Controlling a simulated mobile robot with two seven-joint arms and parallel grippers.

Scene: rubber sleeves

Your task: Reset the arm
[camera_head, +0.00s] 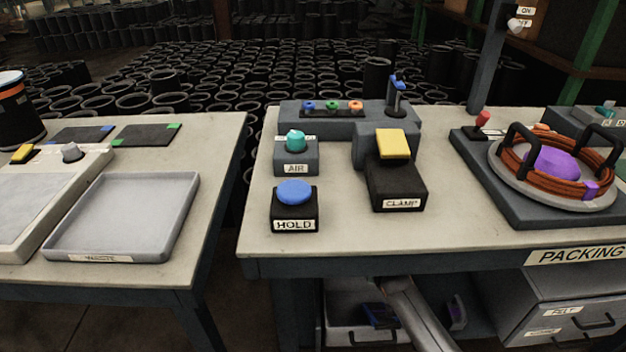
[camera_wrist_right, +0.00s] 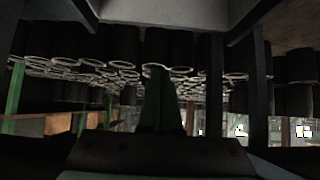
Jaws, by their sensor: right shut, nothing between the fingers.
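In the head view a grey arm link of mine (camera_head: 415,315) shows low at the front, below the edge of the packing table (camera_head: 330,240). No gripper shows in the head view, and my left gripper is in neither view. In the right wrist view the dark body of my right gripper (camera_wrist_right: 158,145) fills the bottom edge. It is shut and holds nothing.
The table bears a blue HOLD button (camera_head: 294,192), a teal AIR knob (camera_head: 295,141), a yellow CLAMP pedal (camera_head: 393,144) and a round fixture (camera_head: 500,180) with orange coils. A drawer unit (camera_head: 570,310) stands below. A grey tray (camera_head: 125,215) lies on the left table.

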